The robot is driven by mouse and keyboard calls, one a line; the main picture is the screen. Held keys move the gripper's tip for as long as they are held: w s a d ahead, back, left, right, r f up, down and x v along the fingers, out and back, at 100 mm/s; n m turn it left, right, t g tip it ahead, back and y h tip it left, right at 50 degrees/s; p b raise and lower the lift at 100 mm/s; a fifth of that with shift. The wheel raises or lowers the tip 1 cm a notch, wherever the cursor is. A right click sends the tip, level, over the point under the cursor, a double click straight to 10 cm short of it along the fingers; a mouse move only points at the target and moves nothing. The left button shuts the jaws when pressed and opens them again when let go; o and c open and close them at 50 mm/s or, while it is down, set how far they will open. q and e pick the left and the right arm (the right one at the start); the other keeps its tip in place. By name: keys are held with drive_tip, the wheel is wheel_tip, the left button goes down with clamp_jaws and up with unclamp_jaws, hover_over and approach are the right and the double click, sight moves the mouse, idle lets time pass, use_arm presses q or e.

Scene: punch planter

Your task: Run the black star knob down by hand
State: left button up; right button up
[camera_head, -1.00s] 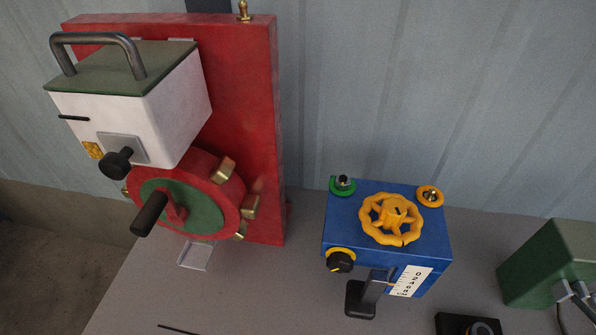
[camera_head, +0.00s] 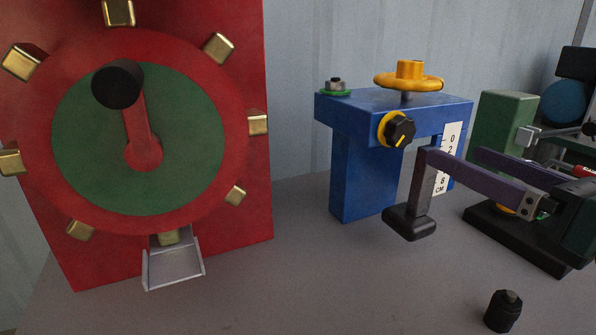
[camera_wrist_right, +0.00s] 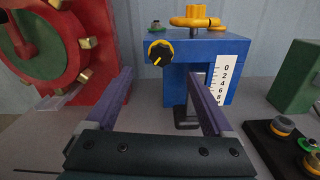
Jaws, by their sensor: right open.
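The black knob (camera_head: 398,130) has a lobed rim and a yellow collar. It sits on the front of the blue press (camera_head: 355,165), below the top edge. It also shows in the right wrist view (camera_wrist_right: 159,53). A yellow handwheel (camera_head: 408,83) lies flat on top of the press. My right gripper (camera_head: 460,156) comes in from the right, in front of the press and lower than the knob. Its two purple fingers are apart with nothing between them. In the right wrist view (camera_wrist_right: 160,76) the knob appears beyond the gap. My left gripper is not in view.
A red wheel machine (camera_head: 230,190) with brass blocks and a crank fills the left. A small black cylinder (camera_head: 503,312) stands on the table front. A green box (camera_head: 495,135) is behind my right gripper.

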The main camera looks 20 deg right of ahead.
sight(405, 131)
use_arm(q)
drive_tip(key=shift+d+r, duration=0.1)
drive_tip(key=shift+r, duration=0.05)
use_arm(e)
drive_tip(key=w+p, duration=0.2)
drive_tip(key=w, duration=0.7)
drive_tip(key=shift+a+r+p, duration=0.1)
drive_tip(key=shift+a+p, duration=0.05)
drive_tip(key=shift+p, duration=0.15)
drive_tip(key=shift+w+a, duration=0.1)
drive_tip(key=shift+w, duration=0.4)
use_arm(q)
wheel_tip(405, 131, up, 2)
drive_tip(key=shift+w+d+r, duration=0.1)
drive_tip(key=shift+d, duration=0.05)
use_arm(e)
drive_tip(key=c, duration=1.4)
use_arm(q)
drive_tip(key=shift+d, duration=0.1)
use_arm(e)
drive_tip(key=shift+o, duration=0.2)
